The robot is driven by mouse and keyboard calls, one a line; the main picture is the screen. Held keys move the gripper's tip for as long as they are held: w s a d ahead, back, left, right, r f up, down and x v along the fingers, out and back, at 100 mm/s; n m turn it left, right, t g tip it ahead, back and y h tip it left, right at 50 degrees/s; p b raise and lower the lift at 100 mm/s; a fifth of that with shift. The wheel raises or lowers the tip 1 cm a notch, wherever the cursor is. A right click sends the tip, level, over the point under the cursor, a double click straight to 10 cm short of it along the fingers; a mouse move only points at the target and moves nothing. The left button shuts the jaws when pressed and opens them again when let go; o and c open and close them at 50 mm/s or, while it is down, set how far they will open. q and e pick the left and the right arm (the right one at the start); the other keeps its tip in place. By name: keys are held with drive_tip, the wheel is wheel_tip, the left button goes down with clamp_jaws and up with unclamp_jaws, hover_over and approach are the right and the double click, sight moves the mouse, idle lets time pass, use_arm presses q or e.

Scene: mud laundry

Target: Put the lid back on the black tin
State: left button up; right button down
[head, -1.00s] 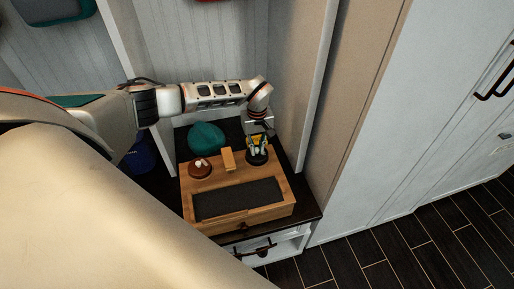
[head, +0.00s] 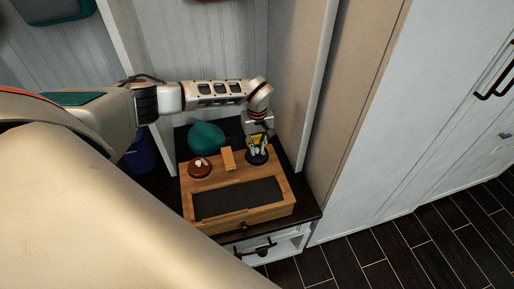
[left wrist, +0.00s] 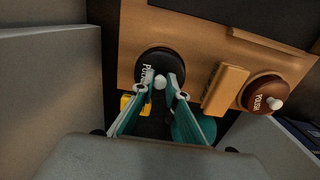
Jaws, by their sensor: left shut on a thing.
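My left gripper (left wrist: 163,80) is shut on the pale knob of the black lid (head: 257,160). It points down over the far right corner of the wooden box (head: 284,206). The black round shape, marked POLISH, also shows in the left wrist view (left wrist: 158,60), around and beyond the fingertips. The black tin and lid are hard to tell apart, and I cannot tell whether the lid is seated on the tin or just above it. My right gripper is not in view.
A brown tin (head: 199,174) with a pale-knobbed lid and a small wooden block (head: 228,158) stand on the box. A teal rounded thing (head: 206,137) lies behind. A yellow thing (left wrist: 126,103) is close beside my fingers. A wall panel rises close on the right.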

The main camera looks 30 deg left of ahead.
use_arm(q)
drive_tip(key=o, duration=0.9)
drive_tip(key=o, duration=0.5)
drive_tip(key=shift+r, duration=0.1)
drive_tip(key=shift+r+p, duration=2.5)
drive_tip(key=shift+r, duration=0.85)
